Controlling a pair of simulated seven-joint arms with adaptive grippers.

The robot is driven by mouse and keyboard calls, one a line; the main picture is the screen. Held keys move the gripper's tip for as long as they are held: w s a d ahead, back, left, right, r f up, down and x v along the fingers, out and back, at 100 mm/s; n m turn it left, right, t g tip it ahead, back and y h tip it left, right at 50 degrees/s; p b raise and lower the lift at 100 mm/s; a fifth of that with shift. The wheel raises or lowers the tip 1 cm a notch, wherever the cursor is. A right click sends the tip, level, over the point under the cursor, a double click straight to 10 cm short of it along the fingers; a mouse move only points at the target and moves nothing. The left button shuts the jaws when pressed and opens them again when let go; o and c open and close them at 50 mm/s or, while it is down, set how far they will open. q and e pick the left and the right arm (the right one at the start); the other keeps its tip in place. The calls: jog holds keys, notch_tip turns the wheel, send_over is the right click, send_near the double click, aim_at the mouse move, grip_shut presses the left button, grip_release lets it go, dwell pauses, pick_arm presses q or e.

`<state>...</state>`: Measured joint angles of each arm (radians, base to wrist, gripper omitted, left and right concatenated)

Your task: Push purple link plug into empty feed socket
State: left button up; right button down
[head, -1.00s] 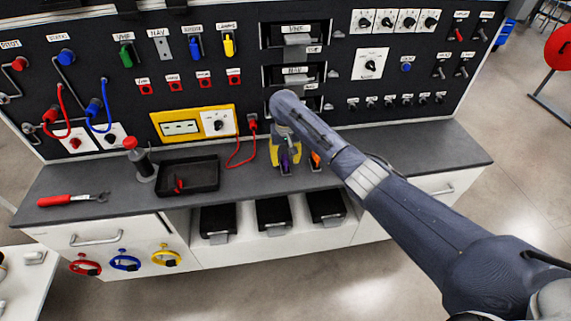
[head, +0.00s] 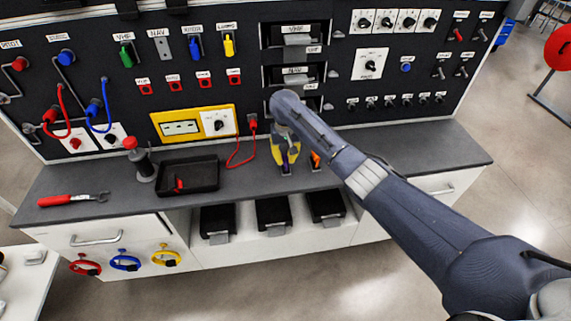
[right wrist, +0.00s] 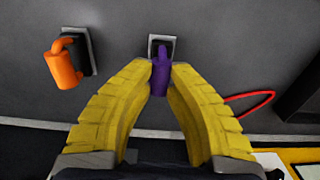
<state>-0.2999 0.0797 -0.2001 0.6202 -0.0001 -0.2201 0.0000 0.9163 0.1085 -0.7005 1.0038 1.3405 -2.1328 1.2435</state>
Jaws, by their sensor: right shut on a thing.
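The purple link plug (right wrist: 160,74) is upright in a small dark holder with a pale rim (right wrist: 153,42) on the grey counter. My right gripper (right wrist: 160,82) has its yellow fingers shut on the plug's sides. In the head view the right gripper (head: 286,156) points down at the counter and mostly hides the plug. A bare grey plate with no plug (head: 164,47) sits under the NAV label on the panel, between the green plug (head: 126,56) and the blue plug (head: 195,48). My left gripper is not in view.
An orange plug (right wrist: 63,66) stands in its own holder beside the purple one; it also shows in the head view (head: 315,157). A red cable (head: 240,155) loops down nearby. The counter's right part is clear.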

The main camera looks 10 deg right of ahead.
aim_at(285, 158)
jog(key=shift+r, duration=0.15)
jog(key=shift+r, duration=0.3)
jog(key=shift+r, duration=0.4)
dwell(0.4)
jog(key=shift+r, duration=0.75)
